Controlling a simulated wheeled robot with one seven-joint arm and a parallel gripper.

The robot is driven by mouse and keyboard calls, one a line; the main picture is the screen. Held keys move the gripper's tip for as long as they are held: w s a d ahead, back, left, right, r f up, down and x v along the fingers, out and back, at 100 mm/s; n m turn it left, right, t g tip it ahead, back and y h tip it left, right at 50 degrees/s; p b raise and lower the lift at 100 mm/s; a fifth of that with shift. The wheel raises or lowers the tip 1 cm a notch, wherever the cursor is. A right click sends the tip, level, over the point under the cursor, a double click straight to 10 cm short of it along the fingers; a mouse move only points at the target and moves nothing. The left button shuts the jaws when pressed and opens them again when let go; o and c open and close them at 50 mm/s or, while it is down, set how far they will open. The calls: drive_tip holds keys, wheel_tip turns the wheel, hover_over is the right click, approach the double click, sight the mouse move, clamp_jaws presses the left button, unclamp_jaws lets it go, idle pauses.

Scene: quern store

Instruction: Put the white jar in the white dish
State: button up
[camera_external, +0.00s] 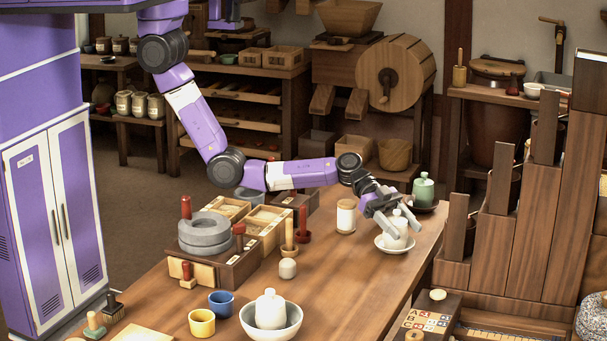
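A white lidded jar (401,241) stands upright on a white saucer-like dish (381,245) at the right end of the table. My gripper (397,226) is at this jar, its grey fingers reaching down around the upper part and partly covering it. I cannot tell whether the fingers touch the jar or are apart from it. A second white lidded jar (270,312) stands upright in a deeper white bowl (289,327) at the front of the table.
A green jar (423,190) on a dark saucer stands behind my gripper, and a wood-lidded jar (346,216) to its left. A small white pot (287,268), blue cup (221,303), yellow cup (202,323) and stone rings (204,233) stand further left. The table's right front is clear.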

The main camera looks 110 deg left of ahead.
drive_tip(key=o, duration=0.4)
drive_tip(key=shift+c, duration=0.2)
drive_tip(key=shift+r, duration=0.2)
drive_tip(key=shift+s+a, duration=0.25)
drive_tip(key=shift+s, duration=0.05)
drive_tip(key=v, duration=1.1)
drive_tip(key=shift+s+r, duration=0.1)
drive_tip(key=shift+p, duration=0.3)
